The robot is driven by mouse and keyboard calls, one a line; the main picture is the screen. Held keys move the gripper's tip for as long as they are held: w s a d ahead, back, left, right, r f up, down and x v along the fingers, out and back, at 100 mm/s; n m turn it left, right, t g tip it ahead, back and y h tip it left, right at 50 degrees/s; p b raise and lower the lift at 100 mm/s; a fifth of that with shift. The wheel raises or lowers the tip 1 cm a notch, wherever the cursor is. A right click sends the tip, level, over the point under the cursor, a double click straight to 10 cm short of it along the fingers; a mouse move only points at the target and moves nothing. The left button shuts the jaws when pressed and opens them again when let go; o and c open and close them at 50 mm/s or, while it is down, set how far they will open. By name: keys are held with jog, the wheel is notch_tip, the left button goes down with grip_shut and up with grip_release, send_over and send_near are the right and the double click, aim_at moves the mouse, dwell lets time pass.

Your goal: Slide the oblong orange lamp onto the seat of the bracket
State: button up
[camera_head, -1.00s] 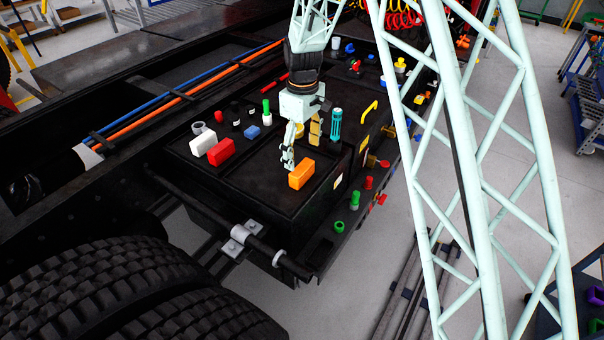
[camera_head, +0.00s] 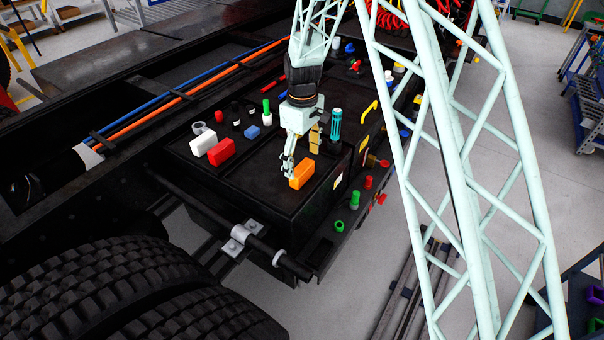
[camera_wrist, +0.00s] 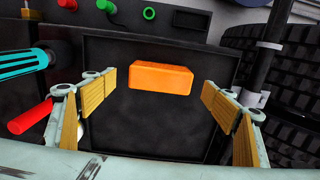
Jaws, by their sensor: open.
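The oblong orange lamp (camera_head: 301,174) lies on the dark box top near its front edge. It also shows in the wrist view (camera_wrist: 160,79), upper middle, between and slightly beyond the fingers. My gripper (camera_head: 301,153) is open above and behind the lamp, with one finger left of it and the other behind it to the right in the head view. In the wrist view, clear gaps separate the lamp from the tan finger pads on both sides. I cannot tell which part is the bracket with the seat.
A red block (camera_head: 221,152) and a white block (camera_head: 203,142) lie left of the gripper. A teal ribbed cylinder (camera_head: 336,124) stands close on the right. Green (camera_head: 354,200) and red (camera_head: 368,182) pieces line the front ledge. Dark surface around the lamp is clear.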

aim_at(302, 167)
jog(key=shift+a+f+p, duration=0.1)
jog(key=shift+f+p, duration=0.25)
jog(key=shift+f, duration=1.6)
jog(key=c, duration=1)
